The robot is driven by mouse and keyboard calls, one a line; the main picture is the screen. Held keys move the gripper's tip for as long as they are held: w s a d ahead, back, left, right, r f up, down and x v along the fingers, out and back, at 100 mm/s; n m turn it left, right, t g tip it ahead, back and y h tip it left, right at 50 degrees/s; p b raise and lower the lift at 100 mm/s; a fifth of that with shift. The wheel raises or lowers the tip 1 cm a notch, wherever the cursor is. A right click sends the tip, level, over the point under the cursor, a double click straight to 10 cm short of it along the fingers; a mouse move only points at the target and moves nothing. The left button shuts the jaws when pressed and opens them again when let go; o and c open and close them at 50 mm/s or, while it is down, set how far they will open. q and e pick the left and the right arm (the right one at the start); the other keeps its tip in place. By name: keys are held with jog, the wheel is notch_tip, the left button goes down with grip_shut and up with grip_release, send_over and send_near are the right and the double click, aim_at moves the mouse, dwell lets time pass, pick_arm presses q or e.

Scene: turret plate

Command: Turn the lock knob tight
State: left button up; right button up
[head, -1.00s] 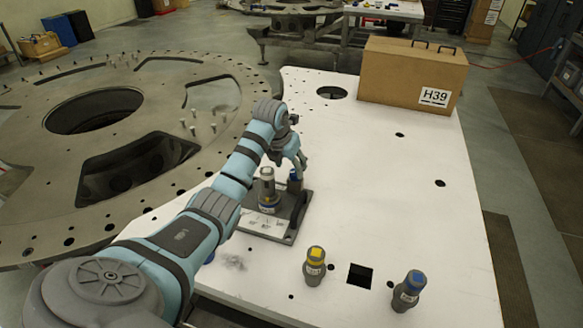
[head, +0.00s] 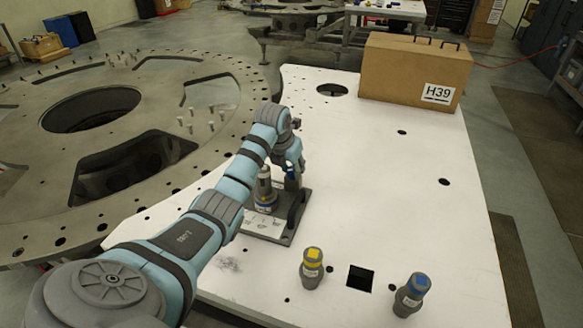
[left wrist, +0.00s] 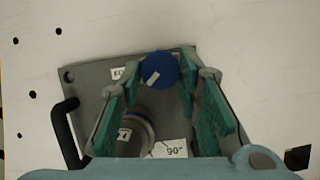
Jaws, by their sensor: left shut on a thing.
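The lock knob (left wrist: 160,70) is round and blue with a white mark, seen from above in the left wrist view. It sits at one end of a grey fixture plate (left wrist: 95,80). My left gripper (left wrist: 160,76) has a finger on each side of the knob and is shut on it. In the head view my left gripper (head: 291,172) reaches down at the far side of the fixture plate (head: 285,238) and largely hides the knob. A grey cylinder (head: 264,190) stands upright on the plate; it also shows in the left wrist view (left wrist: 132,132). My right gripper is out of view.
A dark handle (head: 297,208) rises from the fixture plate's right edge. A yellow-capped cylinder (head: 312,270) and a blue-capped one (head: 410,296) stand near a square hole (head: 360,278). A brown case (head: 412,72) stands at the back. The white plate's right side is clear.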

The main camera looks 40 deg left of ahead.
pick_arm(q)
jog(key=shift+m, duration=0.4)
dwell(0.3)
jog(key=shift+a+m+h, duration=0.1)
jog(key=shift+m+h, duration=0.5)
jog(key=shift+m, duration=0.6)
jog(key=shift+w+a+f+m+h+b, duration=0.1)
jog(key=shift+m+h+b, duration=0.6)
jog(key=shift+m, duration=1.3)
jog(key=shift+g, duration=0.3)
jog(key=o, duration=1.1)
jog(key=shift+w, duration=0.1)
jog(key=shift+o, duration=0.2)
jog(key=shift+w+f, duration=0.1)
jog(key=shift+w, duration=0.05)
